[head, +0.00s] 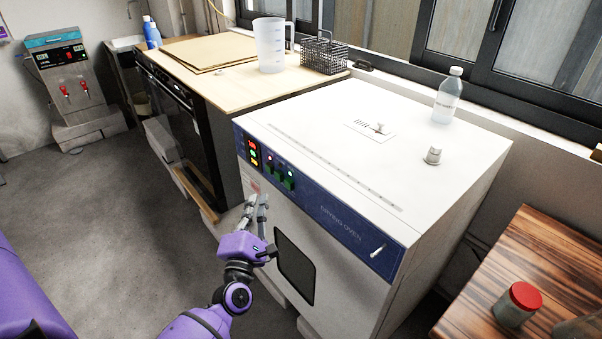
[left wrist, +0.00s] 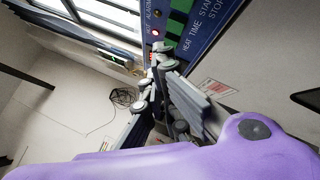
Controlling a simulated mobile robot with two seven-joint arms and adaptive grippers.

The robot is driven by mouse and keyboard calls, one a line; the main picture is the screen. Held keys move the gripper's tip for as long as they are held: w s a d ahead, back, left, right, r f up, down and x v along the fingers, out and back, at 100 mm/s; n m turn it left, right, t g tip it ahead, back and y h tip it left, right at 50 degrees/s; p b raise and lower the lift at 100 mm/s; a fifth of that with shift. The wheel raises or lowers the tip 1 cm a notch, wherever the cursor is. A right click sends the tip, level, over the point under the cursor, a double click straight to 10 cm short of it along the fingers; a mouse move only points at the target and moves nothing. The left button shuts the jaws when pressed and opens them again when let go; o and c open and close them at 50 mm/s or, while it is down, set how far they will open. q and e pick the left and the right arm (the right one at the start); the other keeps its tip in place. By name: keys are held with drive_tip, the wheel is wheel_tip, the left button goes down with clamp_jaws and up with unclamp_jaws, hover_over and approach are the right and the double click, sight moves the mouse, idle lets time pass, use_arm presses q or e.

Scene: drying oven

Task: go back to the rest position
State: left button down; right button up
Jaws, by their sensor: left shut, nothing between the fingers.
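My left gripper (head: 257,203) is shut and empty, in front of the drying oven's (head: 340,240) front face, just below the left part of its blue control panel (head: 315,205). In the left wrist view the gripper (left wrist: 158,62) points toward the panel's lit indicators and green switches. I cannot tell whether the fingertips touch the oven. The green switches (head: 283,178) and red and green displays (head: 252,153) are lit in the head view. The oven's dark door window (head: 295,268) is right of my left wrist. My right gripper is not in view.
A wooden table (head: 535,260) with a red-capped jar (head: 517,304) stands at the right. A bottle (head: 447,95) and a small metal knob (head: 433,155) are on the oven top. A bench with a jug (head: 270,45) and wire basket (head: 323,54) stands behind.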

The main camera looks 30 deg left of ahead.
use_arm(q)
drive_tip(key=s+d+f+m+g+h+p, duration=0.1)
drive_tip(key=s+d+f+m+h, duration=0.2)
drive_tip(key=d+m, duration=0.55)
drive_tip(key=s+d+f+m+g+h+p, duration=0.1)
drive_tip(key=d+f+m+h, duration=0.2)
drive_tip(key=d+m+h, duration=0.55)
drive_tip(key=s+d+f+m+g+y+p, duration=0.1)
drive_tip(key=s+m, duration=0.3)
drive_tip(key=s, duration=0.6)
drive_tip(key=s+f+m+g+y+p, duration=0.1)
drive_tip(key=s+f+m+g+p, duration=0.3)
drive_tip(key=s, duration=0.7)
drive_tip(key=s+d+f+m+g+y+p, duration=0.1)
drive_tip(key=s+f+m+g+p, duration=0.1)
drive_tip(key=s, duration=0.9)
drive_tip(key=shift+s+d+f+m+g+p, duration=0.3)
drive_tip(key=shift+m+g+p, duration=0.35)
drive_tip(key=shift+m, duration=0.45)
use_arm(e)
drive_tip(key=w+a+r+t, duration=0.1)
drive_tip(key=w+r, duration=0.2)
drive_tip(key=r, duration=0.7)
use_arm(q)
drive_tip(key=shift+w, duration=0.1)
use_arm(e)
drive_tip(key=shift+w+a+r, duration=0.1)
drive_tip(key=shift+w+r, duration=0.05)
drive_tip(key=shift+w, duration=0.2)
